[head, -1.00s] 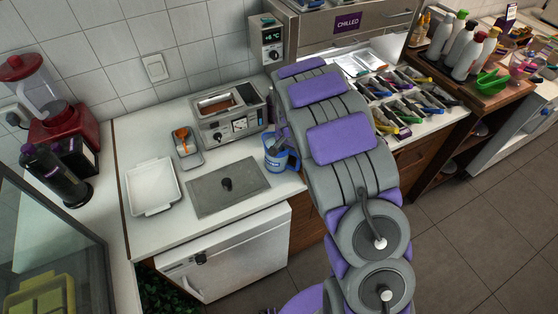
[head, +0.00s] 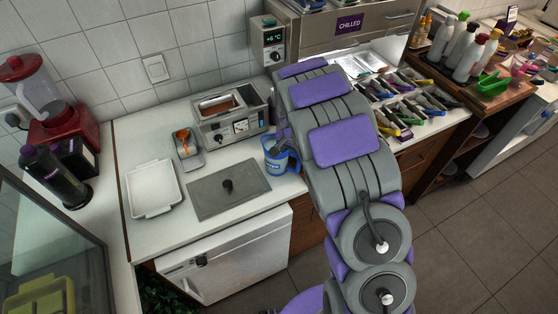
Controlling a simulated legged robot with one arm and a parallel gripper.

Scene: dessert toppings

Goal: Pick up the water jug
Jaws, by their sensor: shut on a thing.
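The water jug (head: 275,162) is a small blue vessel with a pale label and a handle on its right side. It is at the right end of the white counter, in front of the steel warmer. My gripper (head: 287,142) is at the jug's upper right, by the handle side, and is shut on it. My own arm hides most of the gripper, so the fingertips are hard to make out. I cannot tell whether the jug's base is touching the counter.
The steel warmer (head: 233,116) stands close behind the jug. A grey lid plate (head: 210,195), a white tray (head: 152,190) and a small dish with an orange-handled tool (head: 187,149) lie to the left. Topping trays (head: 410,95) fill the counter to the right.

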